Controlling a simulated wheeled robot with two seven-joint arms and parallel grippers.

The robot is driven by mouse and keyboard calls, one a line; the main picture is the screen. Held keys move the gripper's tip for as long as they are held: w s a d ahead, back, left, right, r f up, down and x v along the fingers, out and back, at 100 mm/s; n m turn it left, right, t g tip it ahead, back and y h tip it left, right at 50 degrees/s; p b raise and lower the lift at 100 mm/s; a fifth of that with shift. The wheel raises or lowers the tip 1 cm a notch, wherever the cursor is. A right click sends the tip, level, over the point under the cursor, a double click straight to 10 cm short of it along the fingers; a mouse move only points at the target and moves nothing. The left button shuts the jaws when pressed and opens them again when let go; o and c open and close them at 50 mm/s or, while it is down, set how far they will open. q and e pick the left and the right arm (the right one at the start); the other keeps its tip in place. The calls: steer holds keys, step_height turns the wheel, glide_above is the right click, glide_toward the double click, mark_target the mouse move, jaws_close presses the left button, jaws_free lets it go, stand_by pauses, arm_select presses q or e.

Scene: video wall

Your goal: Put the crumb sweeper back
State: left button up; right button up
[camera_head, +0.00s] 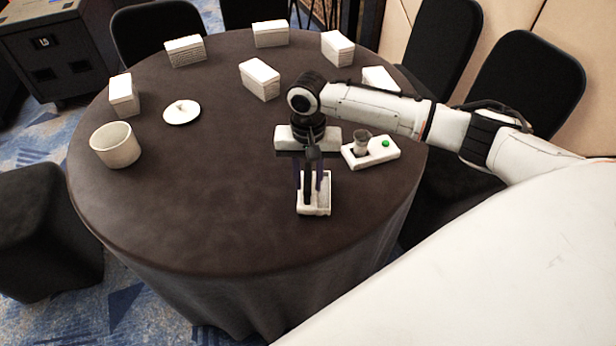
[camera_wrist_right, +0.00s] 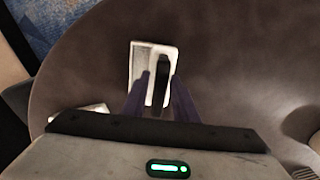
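A dark, narrow piece, which looks like the crumb sweeper (camera_head: 307,188), stands at a small white tray (camera_head: 316,208) near the table's right front. In the right wrist view the dark sweeper (camera_wrist_right: 161,72) lies over the white tray (camera_wrist_right: 139,63). My right gripper (camera_head: 311,186) points down over the tray. Its two purple fingers are apart, one on each side of the dark piece, with gaps showing. The fingers also show in the right wrist view (camera_wrist_right: 161,88). Whether the sweeper touches the tray floor is hidden. My left gripper is not in view.
A white holder (camera_head: 378,157) with a small cup (camera_head: 361,142) and a green button (camera_head: 385,143) stands right of the gripper. A white bowl (camera_head: 115,146), a plate (camera_head: 182,112) and several white boxes (camera_head: 260,79) stand farther off. The table's left front (camera_head: 200,210) is clear.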

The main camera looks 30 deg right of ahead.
steer(key=shift+o, duration=0.6)
steer(key=shift+r, duration=0.15)
steer(key=shift+w+r, duration=0.1)
steer(key=shift+r, duration=0.15)
step_height(320, 180, up, 11)
steer(key=shift+r, duration=0.2)
